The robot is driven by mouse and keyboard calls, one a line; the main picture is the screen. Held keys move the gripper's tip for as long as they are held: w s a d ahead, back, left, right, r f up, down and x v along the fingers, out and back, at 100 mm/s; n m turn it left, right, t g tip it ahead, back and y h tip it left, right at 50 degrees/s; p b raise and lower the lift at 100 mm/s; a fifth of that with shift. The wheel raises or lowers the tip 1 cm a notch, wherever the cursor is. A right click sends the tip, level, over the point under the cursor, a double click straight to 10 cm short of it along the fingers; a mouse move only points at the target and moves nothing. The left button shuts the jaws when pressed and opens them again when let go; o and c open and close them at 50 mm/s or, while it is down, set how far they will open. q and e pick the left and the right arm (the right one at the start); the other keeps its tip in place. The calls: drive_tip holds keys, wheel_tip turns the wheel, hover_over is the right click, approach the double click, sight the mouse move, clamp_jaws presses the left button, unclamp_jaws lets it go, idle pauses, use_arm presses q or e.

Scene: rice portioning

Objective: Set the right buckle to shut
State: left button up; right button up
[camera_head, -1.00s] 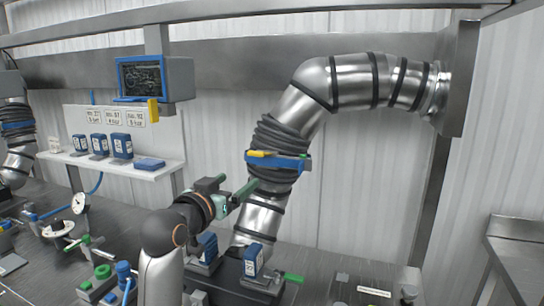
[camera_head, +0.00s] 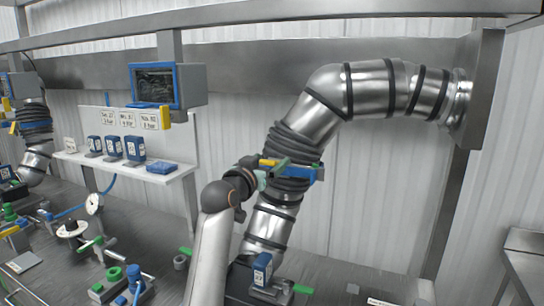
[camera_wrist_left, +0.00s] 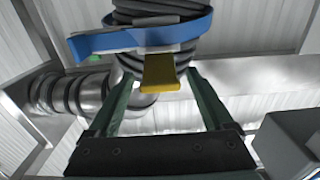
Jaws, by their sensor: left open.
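The right buckle is a blue band (camera_head: 303,173) with a yellow lever (camera_head: 267,162), around the black ribbed sleeve of the large steel pipe. My left gripper (camera_head: 264,180) is at the lever's end of the band. In the left wrist view, the blue band (camera_wrist_left: 125,40) crosses the sleeve and the yellow tab (camera_wrist_left: 159,73) sticks out below it. The green fingers of my left gripper (camera_wrist_left: 158,84) are open, one on each side of the tab, with gaps visible. My right gripper is out of view.
The steel pipe (camera_head: 367,90) bends to a wall flange at right. A blue-framed monitor (camera_head: 155,84) hangs at upper left. A white shelf (camera_head: 130,166) holds blue boxes. Below, a blue box (camera_head: 262,268) and green-handled parts stand on the dark bench. Another banded pipe is at far left.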

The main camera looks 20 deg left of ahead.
use_arm(q)
drive_tip(key=shift+w, duration=1.15)
clamp_jaws()
